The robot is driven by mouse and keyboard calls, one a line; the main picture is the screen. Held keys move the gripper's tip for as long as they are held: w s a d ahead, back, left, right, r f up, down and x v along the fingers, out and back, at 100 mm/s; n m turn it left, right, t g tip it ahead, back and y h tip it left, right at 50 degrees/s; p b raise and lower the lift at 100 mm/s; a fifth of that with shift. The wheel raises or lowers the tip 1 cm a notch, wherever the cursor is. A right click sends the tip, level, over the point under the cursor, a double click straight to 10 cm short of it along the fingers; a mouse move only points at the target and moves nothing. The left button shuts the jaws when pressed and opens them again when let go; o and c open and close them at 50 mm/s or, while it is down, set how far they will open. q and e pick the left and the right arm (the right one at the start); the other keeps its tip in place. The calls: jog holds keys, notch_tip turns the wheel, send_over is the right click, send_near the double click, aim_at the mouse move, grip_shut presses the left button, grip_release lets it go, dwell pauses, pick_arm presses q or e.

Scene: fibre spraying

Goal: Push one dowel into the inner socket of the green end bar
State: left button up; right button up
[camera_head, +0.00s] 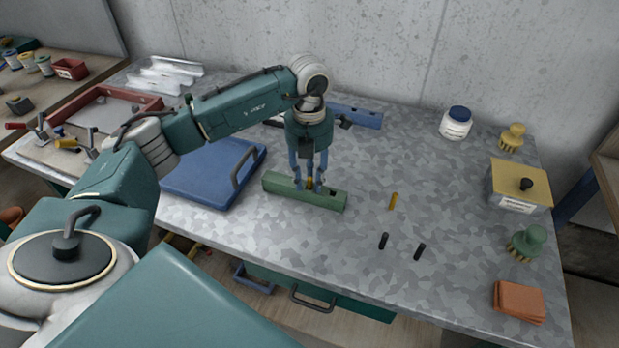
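The green end bar (277,184) lies on the grey table near the middle, with a dark socket opening showing near its right end. My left gripper (310,184) points down over the bar from above. How deep this dowel sits is hidden at this size. Another yellow dowel (393,201) lies on the table to the right of the bar. My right gripper is not in view.
Two black pins (383,241) (420,251) lie on the table's front part. A blue case (200,177) is left of the bar, and a blue bar (356,115) lies behind. A white jar (455,123), yellow box (519,184), brushes and brown pads (519,301) line the right side.

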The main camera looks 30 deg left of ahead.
aim_at(309, 179)
pick_arm(q)
notch_tip(309, 179, up, 12)
jog(key=shift+f, duration=0.15)
dwell(0.7)
